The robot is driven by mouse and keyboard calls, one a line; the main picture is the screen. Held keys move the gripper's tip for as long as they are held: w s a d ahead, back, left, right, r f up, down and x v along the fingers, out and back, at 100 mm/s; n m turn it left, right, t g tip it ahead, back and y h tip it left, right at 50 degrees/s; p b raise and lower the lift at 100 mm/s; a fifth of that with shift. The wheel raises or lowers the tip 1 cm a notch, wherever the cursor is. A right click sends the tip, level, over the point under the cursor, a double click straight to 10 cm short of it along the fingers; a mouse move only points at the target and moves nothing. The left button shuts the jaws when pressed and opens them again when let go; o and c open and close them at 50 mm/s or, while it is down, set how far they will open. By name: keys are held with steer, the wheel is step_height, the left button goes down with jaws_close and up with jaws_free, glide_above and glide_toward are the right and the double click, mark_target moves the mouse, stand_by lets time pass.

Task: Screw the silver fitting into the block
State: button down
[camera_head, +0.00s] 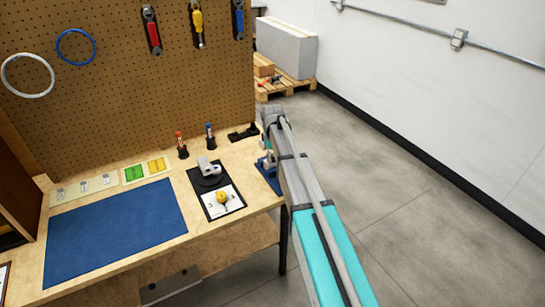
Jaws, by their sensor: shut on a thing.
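A grey block (208,167) with a rounded opening sits in a dark round holder on the black mat (195,181), near the right end of the bench. My arm reaches in from the lower right, and its far end is just right of the bench corner. I cannot make out the jaws of my gripper or anything between them; my own arm may hide them. Small silver parts (83,186) lie on pale cards at the left, too small to identify. I cannot pick out the silver fitting for certain.
A blue mat (115,232) covers the bench's left front. A yellow round item (221,197) lies on white paper. A red-topped tool (180,145) and a blue-topped tool (210,135) stand behind the block. A blue fixture (268,176) is beside my arm. A pegboard (125,80) rises behind.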

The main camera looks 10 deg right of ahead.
steer(key=shift+m, duration=0.3)
steer(key=shift+m, duration=1.7)
steer(key=shift+m, duration=1.2)
steer(key=shift+c, duration=1.2)
jaws_free()
